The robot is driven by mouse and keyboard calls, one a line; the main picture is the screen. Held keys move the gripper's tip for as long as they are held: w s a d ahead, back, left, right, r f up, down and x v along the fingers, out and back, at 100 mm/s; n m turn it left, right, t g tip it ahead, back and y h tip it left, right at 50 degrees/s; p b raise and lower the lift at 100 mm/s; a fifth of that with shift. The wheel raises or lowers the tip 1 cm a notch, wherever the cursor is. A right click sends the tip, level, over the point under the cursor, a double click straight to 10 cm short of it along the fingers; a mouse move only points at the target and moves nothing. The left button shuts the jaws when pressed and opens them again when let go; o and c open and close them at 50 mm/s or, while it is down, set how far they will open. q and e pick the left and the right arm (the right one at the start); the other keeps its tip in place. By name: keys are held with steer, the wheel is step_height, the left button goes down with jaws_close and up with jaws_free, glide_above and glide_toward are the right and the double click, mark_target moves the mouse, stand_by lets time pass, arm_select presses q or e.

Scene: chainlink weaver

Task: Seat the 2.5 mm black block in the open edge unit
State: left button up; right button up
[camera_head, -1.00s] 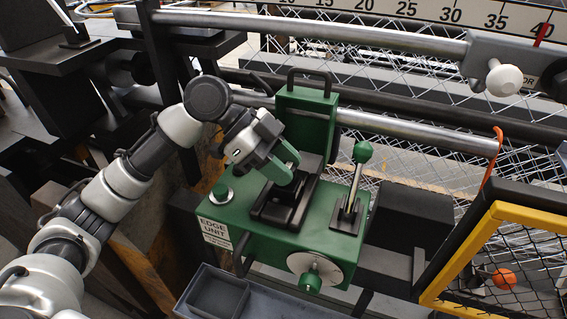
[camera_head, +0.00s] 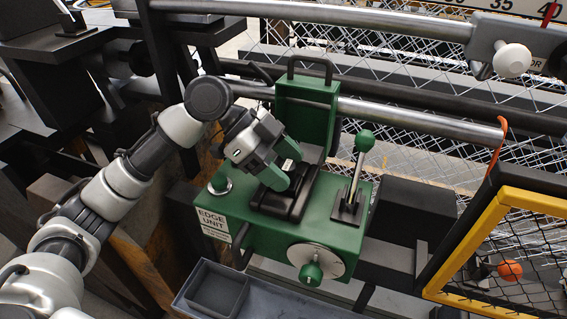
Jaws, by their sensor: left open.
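The green edge unit (camera_head: 300,245) stands in the middle of the head view, labelled "EDGE UNIT". Its green handled cover (camera_head: 307,110) stands raised at the back. A black recessed seat (camera_head: 268,208) sits on its top. The small black block (camera_head: 289,166) shows at the seat, by the green fingertips of my left gripper (camera_head: 284,170). My left gripper is open and reaches down over the seat from the left. Its fingers hide part of the seat, so I cannot tell how deep the block sits. My right gripper is not in view.
A green-knobbed lever (camera_head: 361,165) stands at the unit's right, and a dial (camera_head: 315,262) is on its front. A grey tray (camera_head: 222,292) lies below. A yellow-framed mesh guard (camera_head: 495,215) stands at right. Metal rails (camera_head: 420,123) and chainlink run behind.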

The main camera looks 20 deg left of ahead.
arm_select(q)
steer(key=b+v, duration=0.2)
steer(key=v, duration=0.9)
steer(key=shift+f, duration=0.15)
